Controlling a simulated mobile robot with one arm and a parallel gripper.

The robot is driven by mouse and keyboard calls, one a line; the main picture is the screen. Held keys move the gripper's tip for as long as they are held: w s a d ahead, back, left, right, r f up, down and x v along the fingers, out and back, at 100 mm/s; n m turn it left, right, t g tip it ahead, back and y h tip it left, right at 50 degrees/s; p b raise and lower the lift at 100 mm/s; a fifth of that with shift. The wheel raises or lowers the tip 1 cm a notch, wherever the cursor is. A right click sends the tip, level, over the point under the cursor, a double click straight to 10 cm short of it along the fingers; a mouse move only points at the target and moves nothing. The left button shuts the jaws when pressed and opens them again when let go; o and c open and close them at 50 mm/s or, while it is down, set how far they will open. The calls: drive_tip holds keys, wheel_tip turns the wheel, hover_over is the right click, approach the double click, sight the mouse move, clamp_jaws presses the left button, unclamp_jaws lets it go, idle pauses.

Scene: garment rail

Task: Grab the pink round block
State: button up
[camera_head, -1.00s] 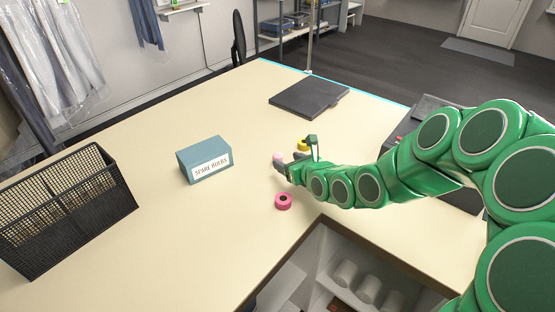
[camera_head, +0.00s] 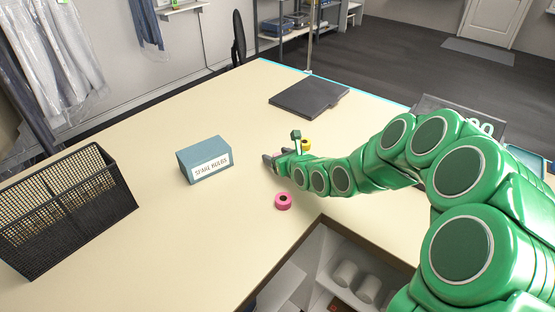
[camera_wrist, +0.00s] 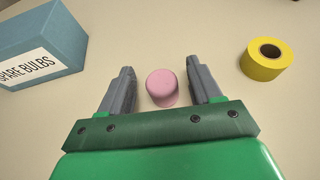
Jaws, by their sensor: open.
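The pink round block (camera_wrist: 162,88) stands on the table between the two grey fingers of my gripper (camera_wrist: 164,82) in the wrist view.
A blue "SPARE BULBS" box (camera_head: 204,160) stands left of my gripper. A yellow tape roll (camera_wrist: 267,60) lies to the right and a pink tape roll (camera_head: 283,201) in front. A black mesh basket (camera_head: 75,215), a dark flat slab (camera_head: 308,97) and a table opening (camera_head: 322,235) are farther off.

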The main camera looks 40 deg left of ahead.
drive_tip(key=c, duration=1)
drive_tip(key=shift+c, duration=0.2)
drive_tip(key=shift+r, duration=0.1)
drive_tip(key=shift+r, duration=0.55)
wheel_tip(320, 180, up, 2)
drive_tip(key=shift+r, duration=0.25)
drive_tip(key=s+d+r, duration=0.9)
drive_tip(key=d, duration=0.1)
drive_tip(key=shift+d+r, duration=0.2)
drive_tip(key=shift+r, duration=0.05)
